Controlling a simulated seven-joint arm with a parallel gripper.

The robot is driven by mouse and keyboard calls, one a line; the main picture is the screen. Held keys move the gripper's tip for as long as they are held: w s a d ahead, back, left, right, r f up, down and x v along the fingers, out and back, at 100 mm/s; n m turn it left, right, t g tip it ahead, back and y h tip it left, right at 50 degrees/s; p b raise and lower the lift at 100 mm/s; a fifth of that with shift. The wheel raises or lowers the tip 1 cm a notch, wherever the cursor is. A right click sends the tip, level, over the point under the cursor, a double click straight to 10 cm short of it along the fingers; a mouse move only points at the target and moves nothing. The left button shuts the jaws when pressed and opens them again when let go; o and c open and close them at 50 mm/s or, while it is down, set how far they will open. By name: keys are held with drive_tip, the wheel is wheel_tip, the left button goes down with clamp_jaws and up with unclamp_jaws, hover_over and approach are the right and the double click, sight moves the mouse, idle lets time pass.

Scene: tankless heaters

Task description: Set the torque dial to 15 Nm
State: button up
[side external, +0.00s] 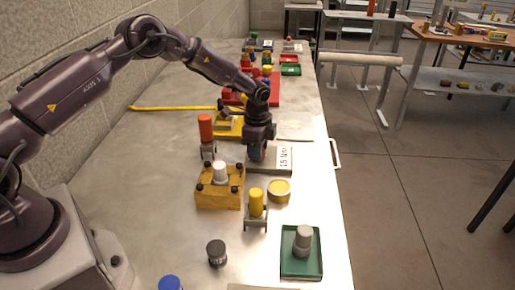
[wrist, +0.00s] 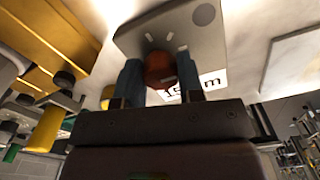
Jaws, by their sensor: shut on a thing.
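The torque dial is a red-brown knob (wrist: 160,69) on a grey panel (wrist: 188,35), seen in the wrist view. A white label reading "15 Nm" (wrist: 205,84) lies beside it, partly covered by a finger. My gripper (side external: 257,153) is down at the panel in the side view, and the label (side external: 285,159) shows just right of it. In the wrist view the two blue-grey fingers of my gripper (wrist: 159,72) stand on either side of the knob, shut on it. The knob is hidden by the gripper in the side view. I cannot make out a pointer or its setting.
An orange-topped cylinder (side external: 206,128) and a yellow block with a white knob (side external: 219,192) stand close left. A yellow cylinder (side external: 257,202) and a round yellow tin (side external: 279,191) are in front. A green tray (side external: 288,271) sits near the right edge. Red items crowd behind.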

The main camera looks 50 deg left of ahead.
drive_tip(key=o, duration=0.9)
wheel_tip(320, 180, up, 13)
drive_tip(key=shift+r, duration=0.1)
idle(0.3)
drive_tip(key=s+d+r+n+t, duration=0.1)
drive_tip(key=s+r+n, duration=0.3)
drive_tip(key=s, duration=0.7)
drive_tip(key=s+d+r+n+t, duration=0.2)
drive_tip(key=s+r+n, duration=0.2)
drive_tip(key=s+r, duration=0.4)
drive_tip(key=s+d+r+n+t, duration=0.2)
drive_tip(key=s+r+n, duration=0.2)
drive_tip(key=s, duration=0.9)
drive_tip(key=shift+s+d+r+t, duration=0.1)
drive_tip(key=shift+s+r+t, duration=0.1)
drive_tip(key=shift+r, duration=0.45)
drive_tip(key=shift+s+d+r+t, duration=0.1)
drive_tip(key=shift+s+r, duration=0.05)
drive_tip(key=shift+r, duration=0.45)
